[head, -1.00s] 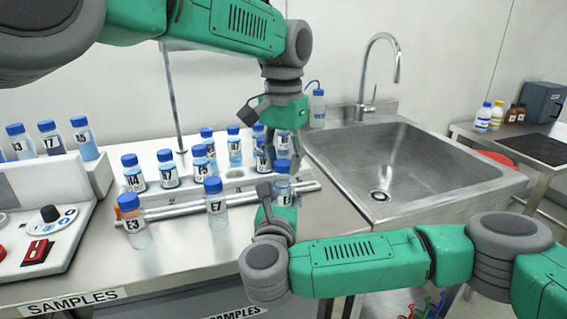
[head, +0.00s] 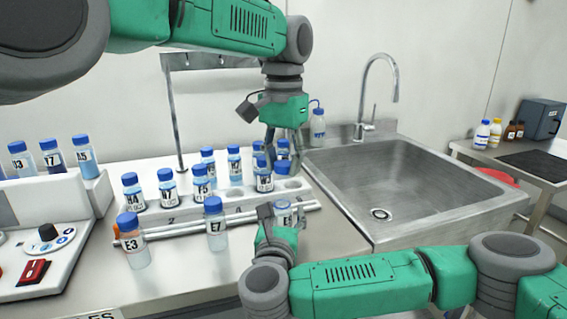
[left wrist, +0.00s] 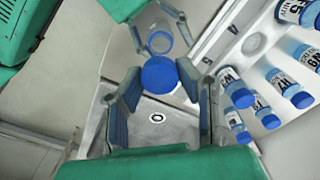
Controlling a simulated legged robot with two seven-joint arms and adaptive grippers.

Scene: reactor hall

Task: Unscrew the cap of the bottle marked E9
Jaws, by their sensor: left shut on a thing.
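The bottle marked E9 (head: 284,215) stands in my right gripper (head: 278,224), with only part of its label showing. Its top is open: the left wrist view shows the bare clear bottle (left wrist: 160,40) between my right gripper's fingers. My left gripper (head: 283,160) is above it, pointing down and shut on the blue cap (head: 283,146). The cap (left wrist: 160,73) also shows between the left fingertips in the left wrist view, apart from the bottle.
A white rack (head: 235,208) with several blue-capped bottles stands left of the grippers. Bottles E7 (head: 215,228) and E3 (head: 133,245) stand in front of it. A steel sink (head: 420,195) lies to the right. A squeeze bottle (head: 317,127) stands behind.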

